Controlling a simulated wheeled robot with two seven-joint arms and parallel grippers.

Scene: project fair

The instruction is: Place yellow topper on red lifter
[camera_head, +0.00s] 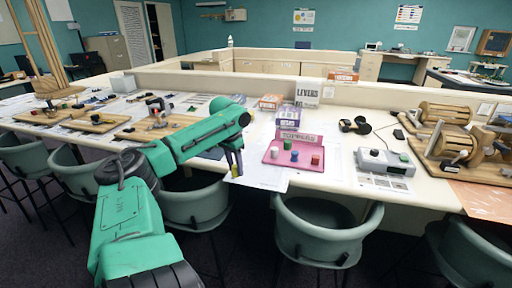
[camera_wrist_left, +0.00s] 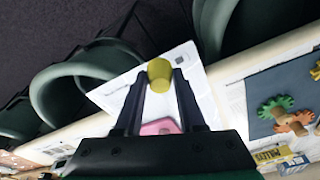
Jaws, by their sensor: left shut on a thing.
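My left gripper (camera_head: 236,174) hangs over the table's front edge, left of the pink toppers tray (camera_head: 276,161). In the left wrist view the gripper (camera_wrist_left: 160,80) is shut on the yellow topper (camera_wrist_left: 160,72), a short cylinder held at the fingertips over white paper. On the left part of the table, wooden boards carry small mechanisms; one (camera_head: 158,112) has red and white parts. I cannot tell for sure which is the red lifter. My right gripper is out of view.
The tray holds a red topper (camera_head: 316,160) and several others. Behind it stand small boxes and a sign (camera_head: 307,94). A grey button box (camera_head: 385,162) and wooden drum machines (camera_head: 455,142) are to the right. Chairs (camera_head: 322,228) line the front edge.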

